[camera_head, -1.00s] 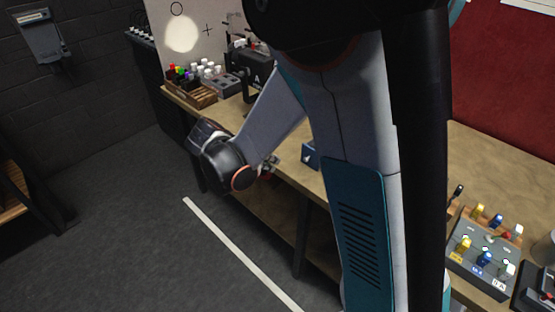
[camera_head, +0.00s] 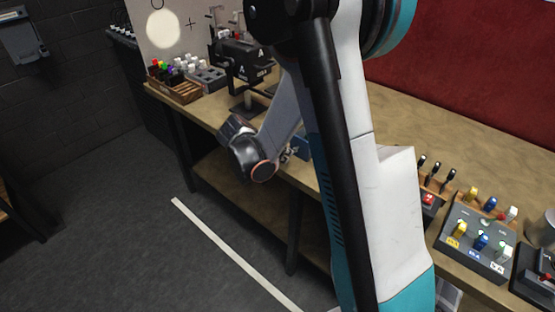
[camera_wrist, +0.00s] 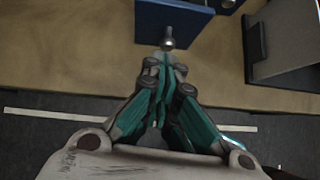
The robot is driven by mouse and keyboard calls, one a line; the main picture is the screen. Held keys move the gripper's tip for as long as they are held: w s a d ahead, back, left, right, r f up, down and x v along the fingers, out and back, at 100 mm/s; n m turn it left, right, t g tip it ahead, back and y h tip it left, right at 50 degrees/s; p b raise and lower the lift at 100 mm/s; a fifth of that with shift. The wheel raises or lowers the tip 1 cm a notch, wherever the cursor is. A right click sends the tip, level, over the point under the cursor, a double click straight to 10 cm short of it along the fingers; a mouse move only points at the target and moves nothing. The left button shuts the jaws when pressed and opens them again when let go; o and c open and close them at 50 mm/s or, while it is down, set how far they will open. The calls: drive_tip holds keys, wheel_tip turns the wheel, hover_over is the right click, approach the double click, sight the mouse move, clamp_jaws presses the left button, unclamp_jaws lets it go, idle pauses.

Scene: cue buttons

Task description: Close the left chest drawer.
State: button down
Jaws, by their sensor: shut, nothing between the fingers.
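A small blue drawer unit (camera_head: 300,147) shows at the table's front edge in the head view, partly hidden behind my arm. In the wrist view a blue drawer front (camera_wrist: 190,28) with a round metal knob (camera_wrist: 168,41) is at the top centre. How far the drawer stands out cannot be told. My gripper (camera_wrist: 164,57) is shut and empty, its fingertips just in front of the knob, touching or almost touching it. In the head view my gripper (camera_head: 285,156) is small and beside the blue unit.
The wooden table (camera_head: 440,120) runs along the wall. A grey block (camera_wrist: 283,40) stands right of the drawer in the wrist view. A button box (camera_head: 478,240) is at the right, and a wooden rack (camera_head: 175,88) and a black device (camera_head: 240,58) are at the back left. The floor in front is clear.

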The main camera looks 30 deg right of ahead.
sight(297, 138)
drive_tip(key=shift+d, duration=0.25)
drive_tip(key=w+d, duration=0.1)
drive_tip(key=d, duration=0.1)
drive_tip(key=w+d, duration=0.1)
drive_tip(key=d, duration=0.2)
drive_tip(key=w+d, duration=0.1)
drive_tip(key=d, duration=0.1)
drive_tip(key=shift+d, duration=0.4)
